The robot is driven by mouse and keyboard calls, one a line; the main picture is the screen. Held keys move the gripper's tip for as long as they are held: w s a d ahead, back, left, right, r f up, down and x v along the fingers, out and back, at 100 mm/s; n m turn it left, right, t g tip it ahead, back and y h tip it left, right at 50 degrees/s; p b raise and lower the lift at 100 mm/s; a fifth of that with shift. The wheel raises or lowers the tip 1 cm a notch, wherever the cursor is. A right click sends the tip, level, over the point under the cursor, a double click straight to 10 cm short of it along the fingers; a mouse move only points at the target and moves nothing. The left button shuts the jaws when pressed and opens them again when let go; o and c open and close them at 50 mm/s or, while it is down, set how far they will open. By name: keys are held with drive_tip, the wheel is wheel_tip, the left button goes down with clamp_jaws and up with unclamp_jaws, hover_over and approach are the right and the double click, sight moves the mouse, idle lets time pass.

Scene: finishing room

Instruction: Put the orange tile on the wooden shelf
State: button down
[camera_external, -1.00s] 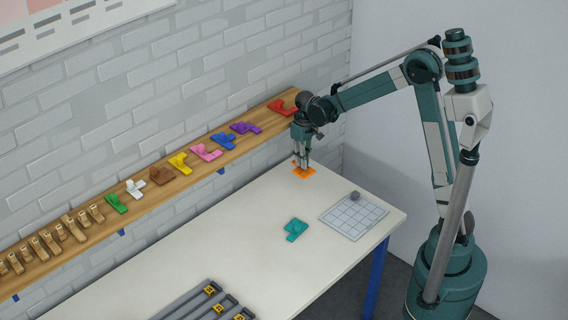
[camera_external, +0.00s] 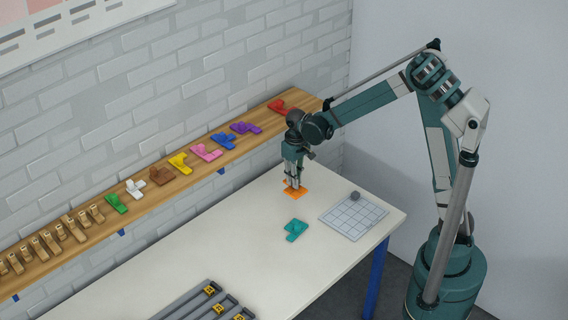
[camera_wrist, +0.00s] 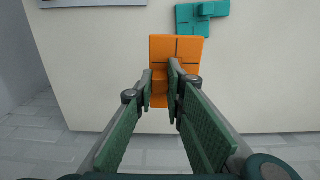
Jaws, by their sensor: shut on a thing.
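The orange tile (camera_external: 295,193) is at the white table, close to the shelf side. It also shows large in the wrist view (camera_wrist: 178,47). My gripper (camera_external: 293,183) points down and is shut on the tile's raised part, with its fingertips (camera_wrist: 162,80) on either side of it. I cannot tell whether the tile touches the table or hangs just above it. The wooden shelf (camera_external: 258,138) runs along the brick wall behind the table, with a red piece (camera_external: 279,108) near its right end.
The shelf also bears purple (camera_external: 245,128), blue (camera_external: 223,141), pink (camera_external: 206,152) and other pieces. A teal tile (camera_external: 296,230) and a gridded board (camera_external: 345,216) lie on the table (camera_external: 225,240). Grey rails (camera_external: 205,300) lie at the front. Shelf space between purple and red looks free.

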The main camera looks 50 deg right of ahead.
drive_tip(key=s+a+f+b, duration=0.1)
drive_tip(key=s+a+f, duration=0.2)
drive_tip(key=s+a, duration=1.4)
drive_tip(key=shift+a+f, duration=0.15)
drive_tip(key=shift+a, duration=0.5)
drive_tip(key=shift+f, duration=0.1)
drive_tip(key=shift+f+b, duration=0.55)
drive_tip(key=shift+f, duration=2.3)
drive_tip(key=shift+f+b, duration=0.35)
drive_tip(key=shift+f, duration=1.75)
drive_tip(key=shift+f, duration=0.15)
drive_tip(key=c, duration=2.4)
unclamp_jaws()
